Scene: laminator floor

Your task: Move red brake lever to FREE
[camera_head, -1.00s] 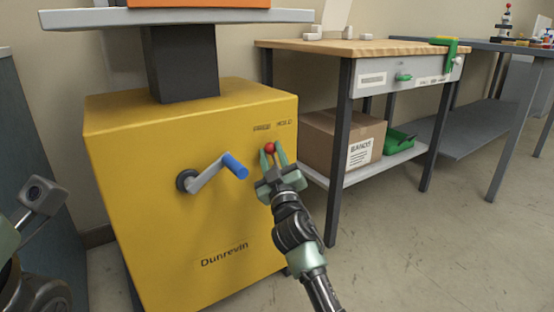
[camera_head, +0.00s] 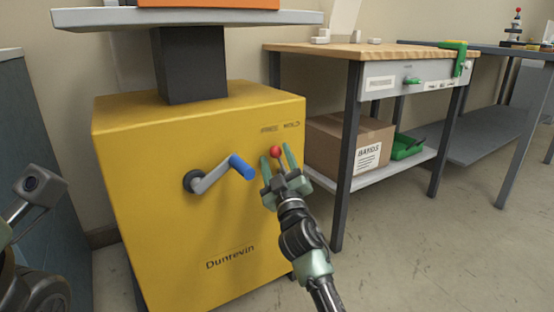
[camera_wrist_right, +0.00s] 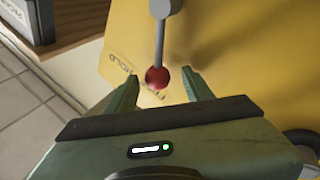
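The red ball knob (camera_head: 275,150) of the brake lever is on the front of the yellow cabinet (camera_head: 150,150), below its FREE and HOLD labels. My right gripper (camera_head: 276,153) is open, with a green finger on each side of the knob. In the right wrist view the knob (camera_wrist_right: 156,78) hangs on a grey rod (camera_wrist_right: 161,42), between the open fingertips (camera_wrist_right: 162,84) with gaps on both sides. The HOLD label (camera_wrist_right: 122,67) is left of the knob there; the other label is partly covered. My left gripper is out of view; part of that arm shows at left.
A blue-handled crank (camera_head: 218,174) sticks out of the cabinet just left of my right gripper. A wood-topped workbench (camera_head: 350,50) with a cardboard box (camera_head: 335,143) on its shelf stands to the right. The floor (camera_head: 420,255) in front is clear.

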